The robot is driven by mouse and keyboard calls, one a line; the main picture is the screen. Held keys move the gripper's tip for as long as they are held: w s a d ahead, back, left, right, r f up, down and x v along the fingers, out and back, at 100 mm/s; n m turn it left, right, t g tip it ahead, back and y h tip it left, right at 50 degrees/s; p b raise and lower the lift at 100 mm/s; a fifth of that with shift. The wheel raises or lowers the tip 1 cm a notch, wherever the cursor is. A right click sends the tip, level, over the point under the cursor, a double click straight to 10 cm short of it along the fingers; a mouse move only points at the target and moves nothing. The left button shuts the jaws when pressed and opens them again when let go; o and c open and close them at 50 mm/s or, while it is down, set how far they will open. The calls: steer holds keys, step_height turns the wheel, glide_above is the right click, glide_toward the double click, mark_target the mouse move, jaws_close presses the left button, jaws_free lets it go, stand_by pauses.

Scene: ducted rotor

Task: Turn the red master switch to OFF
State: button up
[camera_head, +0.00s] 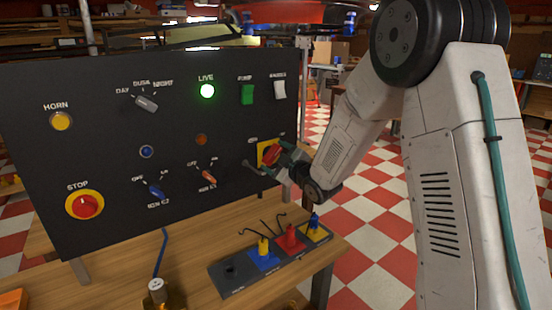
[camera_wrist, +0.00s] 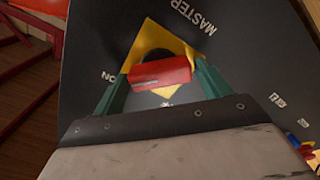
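The red master switch (camera_head: 271,154) is a handle on a yellow plate (camera_head: 264,147) at the right end of the black panel. In the wrist view the red handle (camera_wrist: 160,72) lies across the view in front of a yellow diamond (camera_wrist: 152,42), with MASTER printed above right. My gripper (camera_wrist: 160,76) is at the switch, with one green finger on each end of the handle. The fingers stand wide apart, and small gaps seem to show beside the handle. Firm contact is not visible. The position labels are partly hidden.
The black panel (camera_head: 110,185) also carries a lit green LIVE lamp (camera_head: 207,91), a STOP button (camera_head: 85,205), a HORN button (camera_head: 61,121) and several other switches. Below it, a tray with coloured plugs (camera_head: 230,283) and a small stand with a blue stick (camera_head: 157,287) sit on the wooden bench.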

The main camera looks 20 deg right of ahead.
steer(key=c, duration=0.6)
steer(key=shift+n, duration=0.3)
steer(key=n, duration=0.3)
steer(key=shift+n, duration=0.3)
steer(key=n, duration=0.3)
steer(key=shift+n, duration=0.4)
steer(key=n, duration=0.5)
steer(key=shift+f+n, duration=0.1)
steer(key=shift+n, duration=2.3)
steer(key=shift+o, duration=0.3)
steer(key=o, duration=1)
steer(key=shift+c, duration=0.2)
